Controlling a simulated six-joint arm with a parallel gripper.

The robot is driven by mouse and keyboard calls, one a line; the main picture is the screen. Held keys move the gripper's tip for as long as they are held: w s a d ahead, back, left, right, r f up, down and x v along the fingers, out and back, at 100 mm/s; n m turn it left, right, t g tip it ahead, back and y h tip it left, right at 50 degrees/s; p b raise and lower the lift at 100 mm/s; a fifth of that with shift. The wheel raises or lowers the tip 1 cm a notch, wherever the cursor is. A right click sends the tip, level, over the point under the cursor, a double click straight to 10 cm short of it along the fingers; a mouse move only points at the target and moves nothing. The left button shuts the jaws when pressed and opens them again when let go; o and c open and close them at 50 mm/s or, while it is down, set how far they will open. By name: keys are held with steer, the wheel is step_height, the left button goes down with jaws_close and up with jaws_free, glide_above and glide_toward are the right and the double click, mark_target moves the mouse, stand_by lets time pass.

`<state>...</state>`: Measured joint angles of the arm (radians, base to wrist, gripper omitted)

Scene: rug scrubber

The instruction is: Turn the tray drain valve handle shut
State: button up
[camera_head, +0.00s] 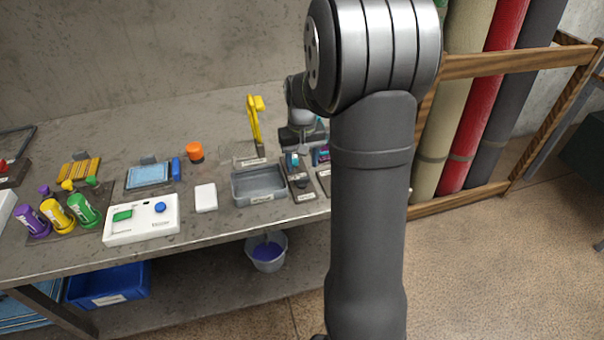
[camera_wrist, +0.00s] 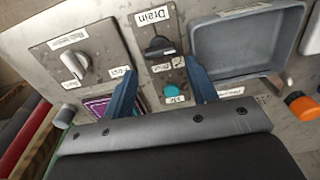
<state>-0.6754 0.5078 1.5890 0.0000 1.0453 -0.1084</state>
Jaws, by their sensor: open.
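The drain valve handle (camera_wrist: 160,46) is a black knob on a grey plate labelled "Drain", in the upper middle of the wrist view. The plate (camera_head: 304,196) also shows in the head view, just right of the grey tray (camera_head: 258,199). The tray also shows in the wrist view (camera_wrist: 226,67), at upper right. My gripper (camera_wrist: 163,88) is open and empty, with its two dark blue fingers apart. The handle lies beyond the fingertips, roughly in line with the gap, and no contact shows. In the head view my arm hides part of this area.
A second plate with a pale knob (camera_wrist: 76,65) lies beside the drain plate. A teal button (camera_wrist: 173,91) shows between the fingers. A yellow upright fixture (camera_head: 255,125) and an orange knob (camera_head: 195,151) stand nearby. A white box (camera_head: 205,197) lies left of the tray.

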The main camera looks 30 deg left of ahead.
mark_target(302, 178)
step_height(302, 178, down, 5)
steer(key=shift+f, duration=0.1)
stand_by(0.3)
steer(key=c, duration=0.7)
